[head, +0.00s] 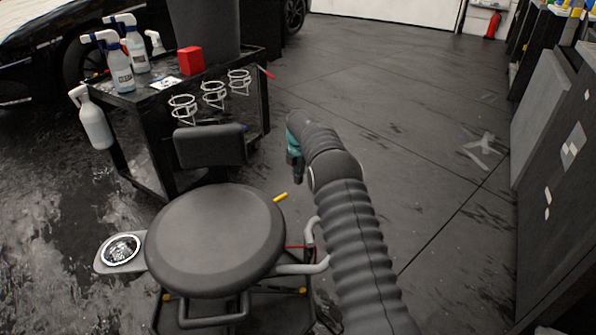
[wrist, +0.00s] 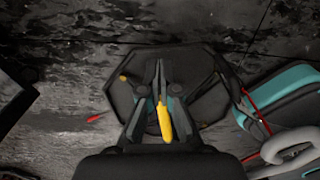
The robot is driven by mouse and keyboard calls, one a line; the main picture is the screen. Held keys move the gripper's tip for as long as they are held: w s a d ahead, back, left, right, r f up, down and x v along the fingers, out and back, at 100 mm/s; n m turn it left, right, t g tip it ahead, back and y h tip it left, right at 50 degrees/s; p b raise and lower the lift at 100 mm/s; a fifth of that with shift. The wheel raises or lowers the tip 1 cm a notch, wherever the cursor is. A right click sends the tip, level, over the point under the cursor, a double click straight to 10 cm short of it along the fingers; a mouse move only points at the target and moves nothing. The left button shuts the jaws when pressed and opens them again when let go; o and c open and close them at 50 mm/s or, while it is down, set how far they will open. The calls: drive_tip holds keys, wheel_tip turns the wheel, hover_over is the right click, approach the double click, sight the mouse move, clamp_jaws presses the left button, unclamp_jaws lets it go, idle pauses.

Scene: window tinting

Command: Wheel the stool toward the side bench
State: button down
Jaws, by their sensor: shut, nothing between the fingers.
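The stool (head: 215,240) stands at the lower left of the head view. It has a round black seat, a black backrest (head: 210,146) and a bent grey tube (head: 312,262) on its right side. My arm reaches up just right of the stool, and my gripper is largely hidden there. In the wrist view my gripper (wrist: 159,66) is shut and empty, above a dark octagonal tray (wrist: 122,98). A yellow handle (wrist: 165,122) shows at the fingers, not gripped. A dark bench-like unit (head: 541,215) lines the right side of the head view.
A black cart (head: 150,170) with spray bottles (head: 120,70), a red box (head: 190,60) and wire holders stands behind the stool. A car is at the upper left. The floor (head: 430,150) between my arm and the right-hand unit is clear. A fire extinguisher (head: 491,25) is far back.

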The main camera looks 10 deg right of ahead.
drive_tip(key=shift+s+a+f, duration=0.65)
drive_tip(key=shift+a+f, duration=0.1)
drive_tip(key=shift+f, duration=0.2)
drive_tip(key=shift+s+a+f, duration=0.65)
drive_tip(key=shift+a+f, duration=0.1)
drive_tip(key=shift+f, duration=0.2)
drive_tip(key=shift+a, duration=0.1)
